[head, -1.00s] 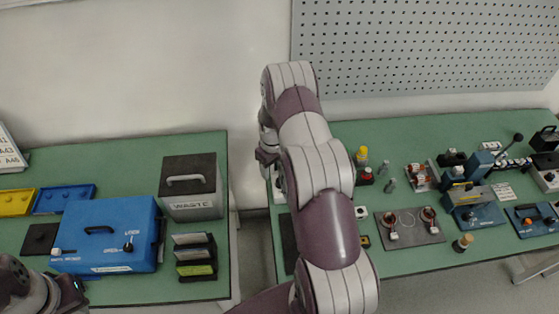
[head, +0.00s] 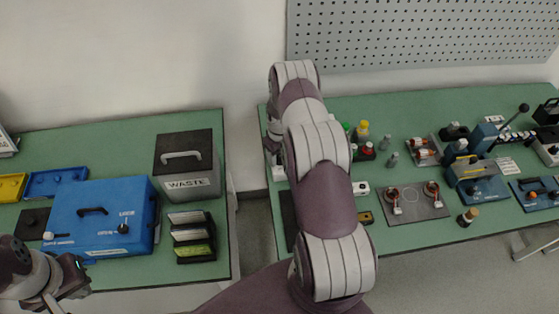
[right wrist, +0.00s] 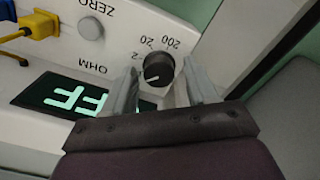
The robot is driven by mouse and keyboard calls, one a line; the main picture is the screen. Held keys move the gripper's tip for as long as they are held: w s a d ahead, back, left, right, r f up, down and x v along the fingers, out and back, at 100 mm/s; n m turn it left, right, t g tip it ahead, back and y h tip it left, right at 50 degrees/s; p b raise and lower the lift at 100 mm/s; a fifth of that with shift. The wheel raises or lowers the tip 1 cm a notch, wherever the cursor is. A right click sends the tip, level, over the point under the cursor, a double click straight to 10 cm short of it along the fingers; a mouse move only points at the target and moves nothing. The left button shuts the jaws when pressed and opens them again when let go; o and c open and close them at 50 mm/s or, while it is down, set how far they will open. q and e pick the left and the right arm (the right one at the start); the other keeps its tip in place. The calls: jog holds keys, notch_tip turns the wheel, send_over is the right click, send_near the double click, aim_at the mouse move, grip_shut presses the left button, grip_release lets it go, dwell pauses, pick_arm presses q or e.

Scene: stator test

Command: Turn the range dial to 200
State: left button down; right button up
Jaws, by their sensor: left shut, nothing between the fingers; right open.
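The range dial (right wrist: 158,68), a round black knob with a white pointer line, is on a white meter panel in the right wrist view. The labels 2, 20 and 200 curve around its far side. The pointer line lies on its lower left side, toward no label I can make out. My right gripper (right wrist: 163,88) is open, one finger on each side of the dial; I cannot tell whether they touch it. The green-lit display (right wrist: 75,98) reads FF upside down, partly hidden. In the head view my right arm hides its gripper. My left gripper (head: 75,278) is shut and empty at lower left.
A yellow plug (right wrist: 38,24) and a grey ZERO knob (right wrist: 90,28) sit left of the dial. In the head view a blue box (head: 100,218) and a waste bin (head: 187,165) stand on the left bench. Several parts and tools stand on the right bench (head: 420,232).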

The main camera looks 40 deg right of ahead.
jog(key=shift+s+r, duration=0.1)
jog(key=shift+d, duration=0.1)
jog(key=c, duration=0.8)
jog(key=shift+m, duration=0.4)
jog(key=m, duration=0.1)
jog(key=m+b, duration=0.1)
jog(key=m, duration=0.1)
jog(key=m+b, duration=0.1)
jog(key=shift+f+m, duration=0.3)
jog(key=shift+m, duration=0.1)
jog(key=m+b, duration=0.1)
jog(key=m, duration=0.4)
jog(key=shift+r, duration=0.1)
jog(key=m, duration=0.3)
jog(key=shift+r+b, duration=0.15)
jog(key=shift+b, duration=0.2)
jog(key=o, duration=0.8)
